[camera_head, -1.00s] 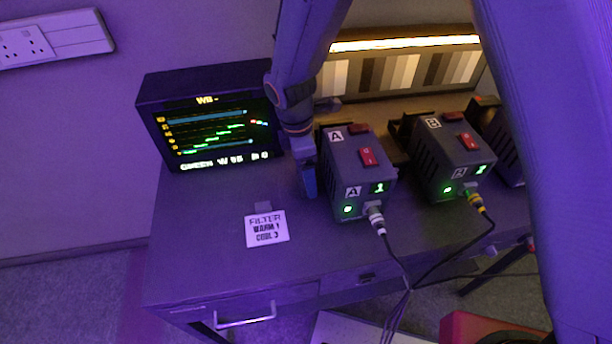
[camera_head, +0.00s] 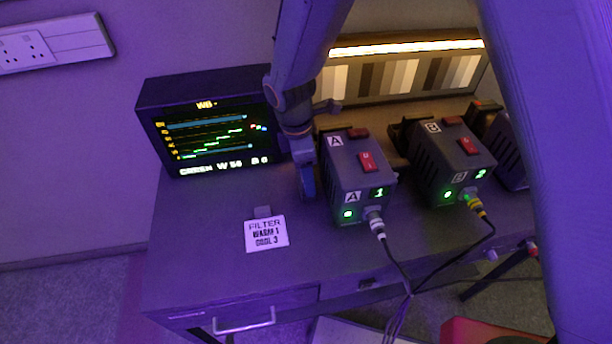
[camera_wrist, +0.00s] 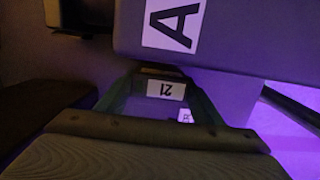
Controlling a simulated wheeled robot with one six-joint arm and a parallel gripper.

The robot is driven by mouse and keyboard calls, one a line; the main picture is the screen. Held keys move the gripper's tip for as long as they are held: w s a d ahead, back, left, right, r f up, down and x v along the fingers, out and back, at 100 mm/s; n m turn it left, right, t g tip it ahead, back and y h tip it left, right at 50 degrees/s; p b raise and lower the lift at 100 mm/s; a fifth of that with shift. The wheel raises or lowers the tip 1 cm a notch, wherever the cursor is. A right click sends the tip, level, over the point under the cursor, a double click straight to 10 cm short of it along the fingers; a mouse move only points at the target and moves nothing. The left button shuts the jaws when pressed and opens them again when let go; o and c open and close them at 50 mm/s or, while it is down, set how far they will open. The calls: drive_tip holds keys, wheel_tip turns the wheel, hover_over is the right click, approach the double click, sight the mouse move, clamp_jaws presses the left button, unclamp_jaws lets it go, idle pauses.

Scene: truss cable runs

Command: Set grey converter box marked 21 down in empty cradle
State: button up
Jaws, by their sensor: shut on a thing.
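My gripper (camera_head: 307,186) points down over the desk, close to the left side of the box marked A. In the wrist view its two fingers (camera_wrist: 160,90) stand on either side of a small grey box with a white label reading 21 (camera_wrist: 166,90), upside down in that view. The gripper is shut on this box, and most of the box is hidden. In the head view I cannot make the box out apart from the gripper. I cannot clearly identify the empty cradle in either view.
Box A (camera_head: 358,180) and box B (camera_head: 450,165) stand on the desk (camera_head: 215,270) with cables at their fronts. A lit monitor (camera_head: 210,125) stands left of my gripper. A filter card (camera_head: 267,233) lies in front. The desk's front left is mostly clear.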

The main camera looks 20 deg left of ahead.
wheel_tip(320, 180, up, 9)
drive_tip(key=shift+f+b, duration=0.1)
drive_tip(key=shift+b, duration=1.05)
drive_tip(key=shift+r, duration=0.25)
